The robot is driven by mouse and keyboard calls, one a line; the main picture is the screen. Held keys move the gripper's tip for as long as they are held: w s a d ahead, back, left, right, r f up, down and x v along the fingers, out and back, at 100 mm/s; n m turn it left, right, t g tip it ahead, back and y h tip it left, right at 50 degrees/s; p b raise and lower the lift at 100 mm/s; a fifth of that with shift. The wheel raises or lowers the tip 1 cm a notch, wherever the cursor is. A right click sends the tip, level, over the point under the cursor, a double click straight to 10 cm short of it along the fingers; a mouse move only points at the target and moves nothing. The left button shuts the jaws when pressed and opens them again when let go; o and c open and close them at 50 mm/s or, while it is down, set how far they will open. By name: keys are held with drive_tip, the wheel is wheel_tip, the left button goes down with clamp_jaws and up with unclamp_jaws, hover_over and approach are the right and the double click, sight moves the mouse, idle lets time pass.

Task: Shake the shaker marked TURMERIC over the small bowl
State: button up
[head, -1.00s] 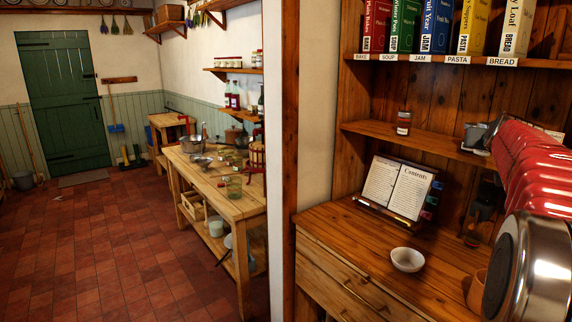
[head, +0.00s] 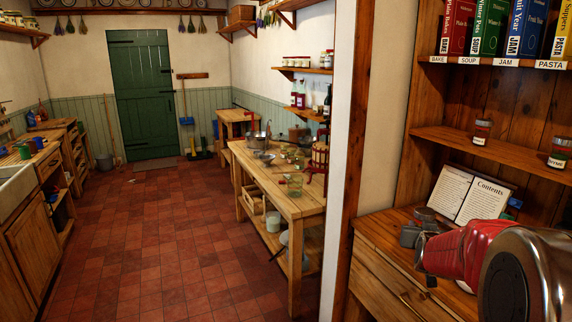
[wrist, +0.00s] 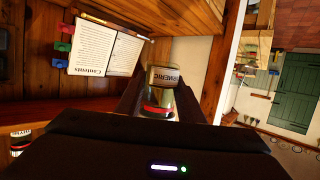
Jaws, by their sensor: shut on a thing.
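My gripper (head: 411,236) is low over the wooden counter, in front of the open book, seen partly from behind my arm. Reddish colour shows at the shaker's lower end in that view. Whether it is upright or tilted is hard to tell.
An open book (head: 471,196) stands at the back of the counter (head: 372,232). Two other labelled jars stand on the shelf above, one left (head: 481,132) and one right (head: 559,153). A wooden upright (head: 350,150) borders the shelving. Tiled floor lies open to the left.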

drive_tip(key=s+a+f+n+y, duration=0.1)
drive_tip(key=a+f, duration=0.3)
drive_tip(key=a, duration=0.4)
drive_tip(key=s+a+f+n+y, duration=0.1)
drive_tip(key=s+a+f, duration=0.3)
drive_tip(key=a, duration=0.4)
drive_tip(key=s+a+f+n+t+y, duration=0.1)
drive_tip(key=s+a+f+n+y, duration=0.1)
drive_tip(key=a, duration=0.6)
wheel_tip(320, 180, down, 2)
drive_tip(key=shift+s+f+y, duration=0.15)
drive_tip(key=shift+s+y, duration=0.05)
drive_tip(key=shift+y, duration=0.4)
drive_tip(key=shift+f, duration=0.1)
drive_tip(key=s+f, duration=0.5)
drive_tip(key=f, duration=0.1)
